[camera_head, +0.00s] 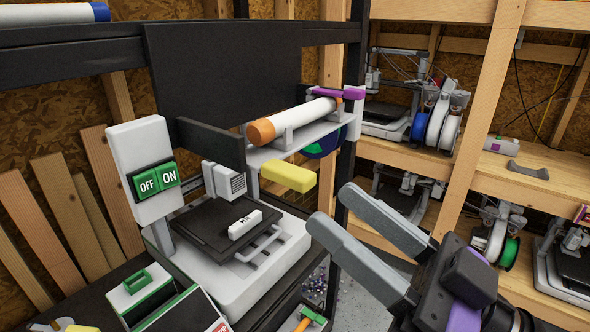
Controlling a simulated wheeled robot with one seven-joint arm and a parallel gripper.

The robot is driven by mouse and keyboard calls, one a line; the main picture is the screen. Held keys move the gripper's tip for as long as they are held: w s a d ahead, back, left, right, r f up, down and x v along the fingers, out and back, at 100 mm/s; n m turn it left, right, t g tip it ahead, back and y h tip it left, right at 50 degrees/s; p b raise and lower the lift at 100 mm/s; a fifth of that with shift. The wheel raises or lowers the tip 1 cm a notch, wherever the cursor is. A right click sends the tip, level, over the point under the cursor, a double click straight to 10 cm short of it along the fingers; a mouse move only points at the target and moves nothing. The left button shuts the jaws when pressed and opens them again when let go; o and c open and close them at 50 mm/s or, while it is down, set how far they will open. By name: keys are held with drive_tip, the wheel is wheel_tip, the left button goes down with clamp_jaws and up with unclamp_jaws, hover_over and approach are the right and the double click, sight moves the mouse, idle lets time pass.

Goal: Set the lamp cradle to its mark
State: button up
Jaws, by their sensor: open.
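A white tube with an orange end (290,120) lies in a light grey cradle (283,143) on a pale shelf above the printer bed. A purple piece (325,91) sits at the tube's far right end. A yellow block (288,177) sticks out below the front of the shelf; how it is attached is unclear. My gripper (334,207) is open and empty. Its two grey fingers point up and left towards the yellow block, to its right and apart from it in the picture. I cannot make out a mark for the cradle.
A white printer (270,265) stands below, with a small white labelled piece (245,224) on its dark bed. A green OFF/ON switch box (150,175) stands at left. Black frame bars run above. Wooden shelves with other printers (440,120) are at right.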

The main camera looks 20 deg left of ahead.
sight(311, 186)
drive_tip(key=p+x, duration=0.2)
drive_tip(key=x, duration=0.4)
drive_tip(key=shift+r, duration=0.2)
drive_tip(key=shift+w+a+r+p, duration=0.15)
drive_tip(key=shift+w+a+p, duration=0.15)
drive_tip(key=shift+a, duration=0.25)
drive_tip(key=shift+s, duration=0.1)
clamp_jaws()
idle(0.6)
